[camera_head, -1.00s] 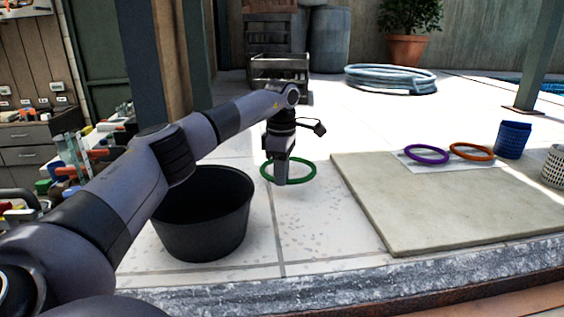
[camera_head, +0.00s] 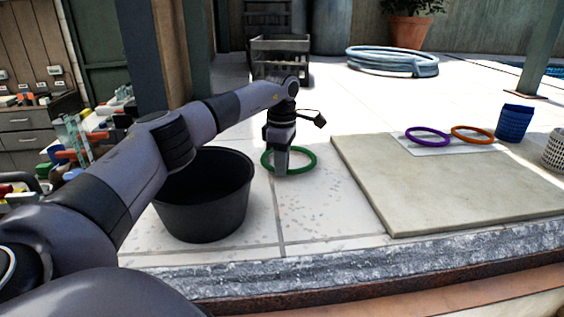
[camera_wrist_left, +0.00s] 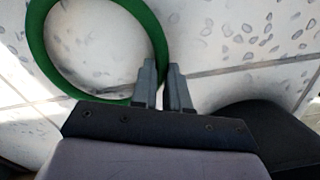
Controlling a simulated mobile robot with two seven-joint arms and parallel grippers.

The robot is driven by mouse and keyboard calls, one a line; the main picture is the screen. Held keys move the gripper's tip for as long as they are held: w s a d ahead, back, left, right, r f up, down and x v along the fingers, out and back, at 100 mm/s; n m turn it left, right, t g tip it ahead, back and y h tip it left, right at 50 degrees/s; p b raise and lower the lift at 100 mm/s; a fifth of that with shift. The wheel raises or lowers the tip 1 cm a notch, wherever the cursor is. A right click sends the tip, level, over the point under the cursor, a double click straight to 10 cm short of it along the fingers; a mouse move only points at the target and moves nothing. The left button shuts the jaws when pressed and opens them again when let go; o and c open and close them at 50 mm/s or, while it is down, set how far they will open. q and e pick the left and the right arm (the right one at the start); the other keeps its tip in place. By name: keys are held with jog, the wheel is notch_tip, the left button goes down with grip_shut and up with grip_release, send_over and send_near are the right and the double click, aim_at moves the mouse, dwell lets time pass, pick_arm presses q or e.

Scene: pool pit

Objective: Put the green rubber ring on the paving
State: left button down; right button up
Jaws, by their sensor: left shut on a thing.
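The green rubber ring (camera_head: 313,160) hangs from my left gripper (camera_head: 281,172), just right of the black bucket in the head view. My left gripper is shut on the ring's edge. In the left wrist view the ring (camera_wrist_left: 38,45) lies to the left of the fingers (camera_wrist_left: 162,72), with its right edge between them. The pale tiled paving (camera_head: 320,215) with grey speckles is below the ring. I cannot tell whether the ring touches it. My right gripper is not in view.
The black bucket (camera_head: 205,205) stands close left of the ring. A beige slab (camera_head: 440,185) lies to the right, with a purple ring (camera_head: 428,143) and an orange ring (camera_head: 472,141) on a white sheet. A blue cup (camera_head: 514,123) stands beyond. The speckled paving in front is clear.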

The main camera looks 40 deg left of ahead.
pick_arm(q)
jog(key=shift+f, duration=0.45)
jog(key=c, duration=1.1)
grip_release()
jog(key=shift+o, duration=0.2)
notch_tip(320, 180, up, 7)
jog(key=shift+r+b, duration=0.1)
jog(key=shift+b, duration=0.25)
